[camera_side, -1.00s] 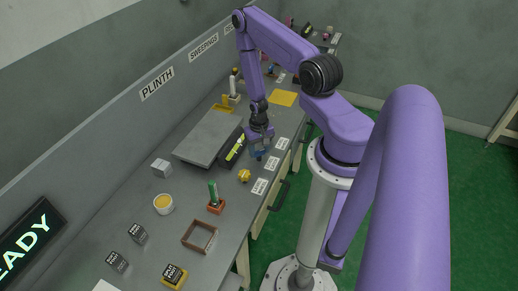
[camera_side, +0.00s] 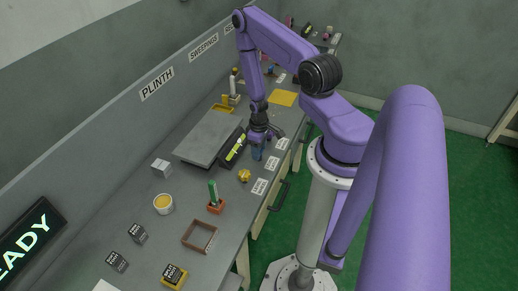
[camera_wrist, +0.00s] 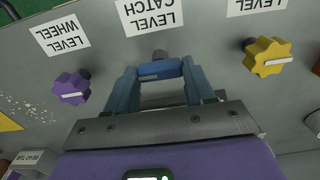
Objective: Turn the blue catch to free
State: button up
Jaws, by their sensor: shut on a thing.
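The blue catch (camera_wrist: 160,70) shows in the wrist view as a short blue bar, just below the upside-down label reading LEVEL CATCH. My gripper (camera_wrist: 158,72) is shut on it, with one blue finger at each end of the bar. In the side view my gripper (camera_side: 258,150) reaches down to the bench beside the black box with a yellow-green strip. There the fingers and the catch blend together, so the catch's angle cannot be told in that view.
A yellow knob (camera_wrist: 266,57) is to the right of my fingers in the wrist view, and a purple wheel knob (camera_wrist: 72,88) to the left. In the side view a grey slab (camera_side: 208,137) lies behind the black box (camera_side: 233,150).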

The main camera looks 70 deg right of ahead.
dwell(0.5)
jog(key=o, duration=1)
jog(key=shift+o, duration=0.2)
jog(key=shift+r, duration=0.1)
notch_tip(320, 180, up, 17)
jog(key=shift+r, duration=0.1)
